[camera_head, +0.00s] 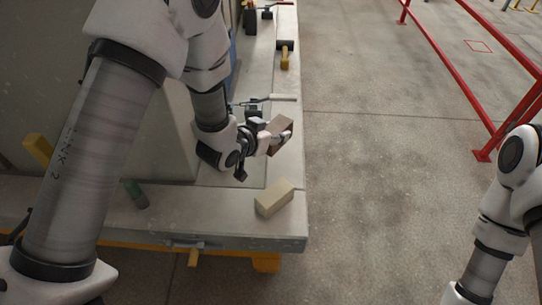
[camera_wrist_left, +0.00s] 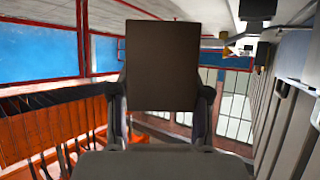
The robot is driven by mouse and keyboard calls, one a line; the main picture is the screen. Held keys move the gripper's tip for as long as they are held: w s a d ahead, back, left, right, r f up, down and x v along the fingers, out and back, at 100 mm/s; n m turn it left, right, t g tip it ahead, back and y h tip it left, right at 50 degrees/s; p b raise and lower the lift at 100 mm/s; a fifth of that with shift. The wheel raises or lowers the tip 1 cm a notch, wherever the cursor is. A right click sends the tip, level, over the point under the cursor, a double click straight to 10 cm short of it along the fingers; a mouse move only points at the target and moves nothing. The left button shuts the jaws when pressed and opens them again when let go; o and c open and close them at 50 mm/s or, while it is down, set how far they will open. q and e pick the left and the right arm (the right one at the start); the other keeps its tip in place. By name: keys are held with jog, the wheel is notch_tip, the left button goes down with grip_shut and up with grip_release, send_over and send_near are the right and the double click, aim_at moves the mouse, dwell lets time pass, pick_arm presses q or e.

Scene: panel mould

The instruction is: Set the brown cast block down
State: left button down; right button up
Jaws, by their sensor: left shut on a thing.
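The brown cast block (camera_head: 280,126) is in my left gripper (camera_head: 282,138), above the right part of the grey slab in the head view. In the left wrist view the block (camera_wrist_left: 162,64) fills the upper middle as a dark brown rectangle. The fingers of the left gripper (camera_wrist_left: 160,105) press on its two sides near its lower end. The block looks tilted in the head view. I cannot tell how high it is above the slab. My right arm shows at the right edge of the head view, but its gripper is out of view.
A beige block (camera_head: 274,198) lies on the near right corner of the grey slab (camera_head: 225,215). A yellow-handled mallet (camera_head: 285,55) and a grey-handled tool (camera_head: 272,98) lie farther back. A red railing (camera_head: 455,75) stands on open floor at right.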

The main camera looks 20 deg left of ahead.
pick_arm(q)
jog(key=shift+w+a+f+m+h+b, duration=0.25)
jog(key=shift+w+m+h+b, duration=0.2)
jog(key=shift+m+h, duration=0.15)
jog(key=shift+s+d+r+m+g+h, duration=0.1)
jog(key=shift+s+d+m+g+h, duration=0.35)
jog(key=shift+s+d+m, duration=0.2)
jog(key=f, duration=0.5)
jog(key=f+p, duration=0.1)
jog(key=f, duration=0.2)
jog(key=shift+w+a, duration=0.25)
jog(key=shift+a, duration=0.05)
jog(key=shift+d+f, duration=0.1)
jog(key=shift+f, duration=0.35)
pick_arm(e)
jog(key=shift+s+d+f, duration=0.2)
jog(key=shift+s+f, duration=0.35)
jog(key=shift+s, duration=0.05)
pick_arm(q)
jog(key=shift+f, duration=0.1)
jog(key=c, duration=0.5)
grip_release()
jog(key=shift+c, duration=0.2)
